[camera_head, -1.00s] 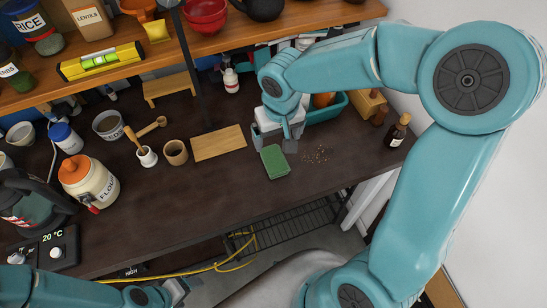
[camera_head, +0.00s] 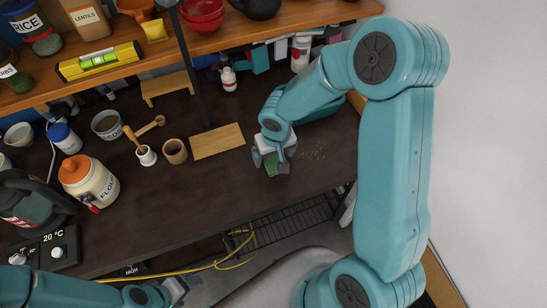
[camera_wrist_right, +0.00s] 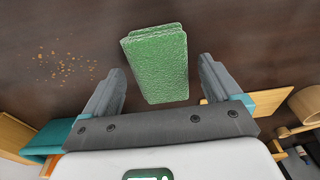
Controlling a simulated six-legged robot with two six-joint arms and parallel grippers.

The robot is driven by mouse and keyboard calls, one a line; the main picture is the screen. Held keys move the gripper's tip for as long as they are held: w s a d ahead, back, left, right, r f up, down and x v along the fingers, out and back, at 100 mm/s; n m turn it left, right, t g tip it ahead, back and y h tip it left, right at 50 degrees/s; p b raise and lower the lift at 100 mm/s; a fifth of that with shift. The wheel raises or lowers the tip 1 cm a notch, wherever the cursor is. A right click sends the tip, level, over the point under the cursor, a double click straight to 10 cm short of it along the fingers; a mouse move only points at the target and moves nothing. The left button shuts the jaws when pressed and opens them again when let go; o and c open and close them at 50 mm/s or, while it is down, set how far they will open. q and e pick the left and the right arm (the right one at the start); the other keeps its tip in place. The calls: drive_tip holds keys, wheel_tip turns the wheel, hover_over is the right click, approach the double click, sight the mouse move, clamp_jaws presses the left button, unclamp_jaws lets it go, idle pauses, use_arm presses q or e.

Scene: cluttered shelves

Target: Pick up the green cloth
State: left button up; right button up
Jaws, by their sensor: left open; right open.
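The green cloth (camera_wrist_right: 158,65) is a folded, textured rectangle on the dark counter. In the right wrist view it lies just ahead of and between the open fingers of my right gripper (camera_wrist_right: 164,88), with a gap on each side. In the head view my right gripper (camera_head: 271,167) is above the cloth (camera_head: 271,167) and hides most of it. Whether the fingers reach down around it cannot be told. My left gripper (camera_head: 176,290) is open and empty at the lower left, in front of the counter, away from the cloth.
Brown crumbs (camera_wrist_right: 70,68) lie beside the cloth. A wooden board (camera_head: 218,141) is to the left, and a teal bin (camera_head: 322,110) stands behind my right arm. A flour jar (camera_head: 90,182) stands further left. The counter's front middle is clear.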

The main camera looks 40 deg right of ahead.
sight(273, 157)
drive_tip(key=shift+w+a+f, duration=0.1)
drive_tip(key=shift+w+a, duration=0.05)
drive_tip(key=shift+w, duration=0.15)
drive_tip(key=c, duration=1.1)
drive_tip(key=shift+s, duration=0.2)
drive_tip(key=shift+c, duration=0.2)
drive_tip(key=shift+w+r, duration=0.25)
drive_tip(key=shift+r, duration=0.2)
use_arm(q)
drive_tip(key=shift+w+r, duration=0.1)
drive_tip(key=shift+w, duration=0.05)
use_arm(e)
wheel_tip(273, 157, up, 19)
drive_tip(key=shift+s, duration=0.15)
drive_tip(key=shift+r, duration=0.1)
